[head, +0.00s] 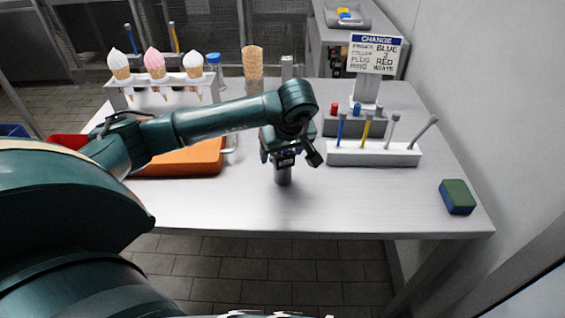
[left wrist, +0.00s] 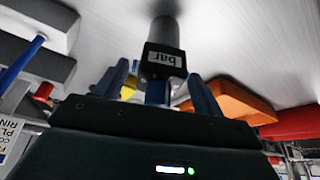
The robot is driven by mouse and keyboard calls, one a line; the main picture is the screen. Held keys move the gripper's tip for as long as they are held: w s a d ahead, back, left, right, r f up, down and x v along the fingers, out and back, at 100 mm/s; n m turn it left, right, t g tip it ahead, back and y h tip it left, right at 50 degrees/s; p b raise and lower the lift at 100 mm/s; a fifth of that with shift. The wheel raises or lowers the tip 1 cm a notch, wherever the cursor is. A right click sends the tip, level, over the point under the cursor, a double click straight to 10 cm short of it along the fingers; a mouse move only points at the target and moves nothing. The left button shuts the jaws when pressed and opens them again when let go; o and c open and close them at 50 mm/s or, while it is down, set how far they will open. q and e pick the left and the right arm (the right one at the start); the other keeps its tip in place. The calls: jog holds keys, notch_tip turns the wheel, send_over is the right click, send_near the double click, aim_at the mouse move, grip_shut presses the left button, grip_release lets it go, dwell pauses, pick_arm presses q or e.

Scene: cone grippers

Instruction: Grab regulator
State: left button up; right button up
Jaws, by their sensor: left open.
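The regulator seems to be the upright grey cylinder (head: 283,176) with a dark block on top. In the left wrist view the regulator (left wrist: 164,60) shows a white label reading "bar". It stands on the table near the middle. My left gripper (head: 287,146) is over its top, and my wrist partly hides it in the head view. In the left wrist view the open fingers of my left gripper (left wrist: 160,88) lie on either side of a narrow blue part below the dark block. I cannot tell whether they touch it. My right gripper is not in view.
A white block (head: 375,155) holding several coloured sticks stands to the right, with a "CHANGE" sign (head: 376,54) behind. A green and blue sponge (head: 457,197) lies near the right edge. An orange tray (head: 182,160) and an ice-cream cone rack (head: 118,101) are left. The front table is clear.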

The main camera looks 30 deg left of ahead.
pick_arm(q)
jog(key=shift+x, duration=1.1)
